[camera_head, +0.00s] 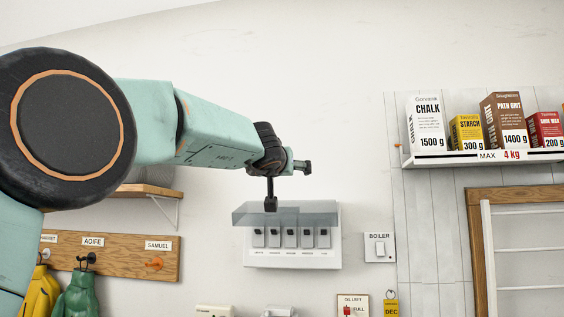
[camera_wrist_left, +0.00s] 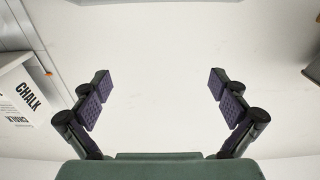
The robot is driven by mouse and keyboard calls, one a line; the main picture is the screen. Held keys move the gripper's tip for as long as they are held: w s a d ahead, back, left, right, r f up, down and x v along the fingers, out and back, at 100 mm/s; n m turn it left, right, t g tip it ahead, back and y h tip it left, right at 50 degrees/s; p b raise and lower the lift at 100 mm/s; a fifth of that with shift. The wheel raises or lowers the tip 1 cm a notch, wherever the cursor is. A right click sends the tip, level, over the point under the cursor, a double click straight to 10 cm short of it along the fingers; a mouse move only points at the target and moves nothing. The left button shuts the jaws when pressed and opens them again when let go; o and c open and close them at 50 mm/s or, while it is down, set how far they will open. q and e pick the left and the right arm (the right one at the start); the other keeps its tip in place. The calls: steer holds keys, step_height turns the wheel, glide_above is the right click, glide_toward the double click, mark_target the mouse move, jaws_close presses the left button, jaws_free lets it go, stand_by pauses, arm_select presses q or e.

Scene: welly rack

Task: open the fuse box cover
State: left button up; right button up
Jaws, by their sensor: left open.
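The fuse box (camera_head: 292,262) is a white panel on the wall in the head view, with several dark switches in a row. Its translucent grey cover (camera_head: 310,214) stands out from the top of the box, tilted up, and the switches below it are uncovered. My left gripper (camera_head: 289,186) is open just above the cover. One finger points down, and its tip overlaps the cover in the picture; I cannot tell whether they touch. In the left wrist view the open fingers (camera_wrist_left: 160,86) have only pale wall between them. My right gripper is not in view.
A boiler switch (camera_head: 380,248) is right of the fuse box. A shelf (camera_head: 470,159) with several boxes, including a chalk box (camera_head: 426,122), is at upper right. A wooden coat rack (camera_head: 125,257) hangs at lower left. The wall above the gripper is clear.

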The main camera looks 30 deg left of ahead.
mark_target(287, 210)
arm_select(q)
step_height(287, 210, up, 2)
steer(key=shift+w+r, duration=0.1)
steer(key=shift+r, duration=0.1)
stand_by(0.4)
steer(key=shift+f, duration=0.15)
step_height(287, 210, down, 7)
stand_by(1.4)
stand_by(0.4)
